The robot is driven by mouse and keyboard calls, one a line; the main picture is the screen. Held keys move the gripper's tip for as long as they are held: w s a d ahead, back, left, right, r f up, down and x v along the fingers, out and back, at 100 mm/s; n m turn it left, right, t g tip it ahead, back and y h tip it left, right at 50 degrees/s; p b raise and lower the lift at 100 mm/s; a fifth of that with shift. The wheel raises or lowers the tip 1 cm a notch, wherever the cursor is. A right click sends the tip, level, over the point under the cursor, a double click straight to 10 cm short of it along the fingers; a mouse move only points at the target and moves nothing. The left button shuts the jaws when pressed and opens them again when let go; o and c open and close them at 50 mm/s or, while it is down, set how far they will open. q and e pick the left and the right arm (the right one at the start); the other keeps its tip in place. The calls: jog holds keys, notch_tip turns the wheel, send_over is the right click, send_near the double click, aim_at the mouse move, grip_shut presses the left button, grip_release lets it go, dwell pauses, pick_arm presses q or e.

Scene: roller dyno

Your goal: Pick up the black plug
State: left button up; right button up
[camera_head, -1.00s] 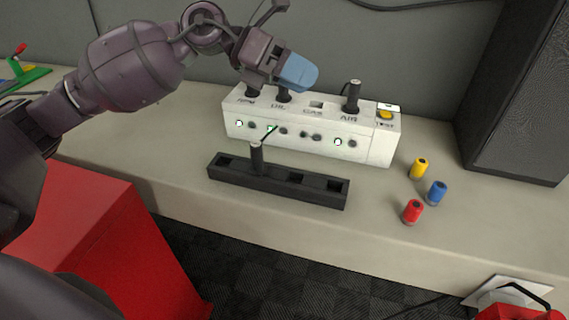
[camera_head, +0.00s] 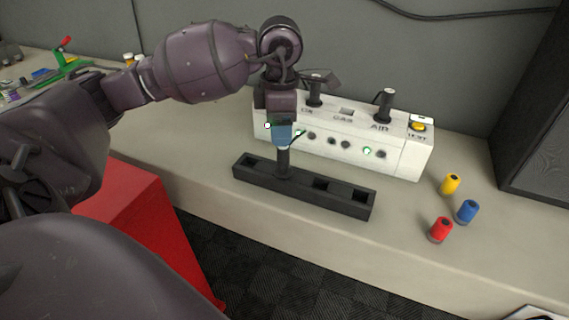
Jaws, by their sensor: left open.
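A black plug (camera_head: 284,163) stands upright in the black slotted holder (camera_head: 305,192) on the bench; the holder's other slots look empty. My left gripper (camera_head: 281,136), with blue fingertips, points down at the top of this plug. It is open; the fingertips overlap the plug's top, and I cannot tell whether they touch it. Two more black plugs stand in the white box (camera_head: 402,155), one near its middle (camera_head: 314,93) and one at the AIR socket (camera_head: 384,105). My right gripper is not in view.
Yellow (camera_head: 450,184), blue (camera_head: 467,212) and red (camera_head: 440,230) cylinders stand to the right on the bench. A dark speaker-like box (camera_head: 540,140) is at the far right. A red cabinet (camera_head: 130,225) stands below the bench front. A yellow button (camera_head: 418,126) tops the white box.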

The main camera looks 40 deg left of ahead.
aim_at(283, 156)
pick_arm(q)
jog(key=shift+d+f+b, duration=0.15)
jog(key=shift+f+b, duration=0.05)
jog(key=shift+f, duration=1.75)
jog(key=shift+d+f+b, duration=0.1)
jog(key=shift+f+b, duration=0.05)
jog(key=shift+f, duration=1.8)
jog(key=c, duration=0.9)
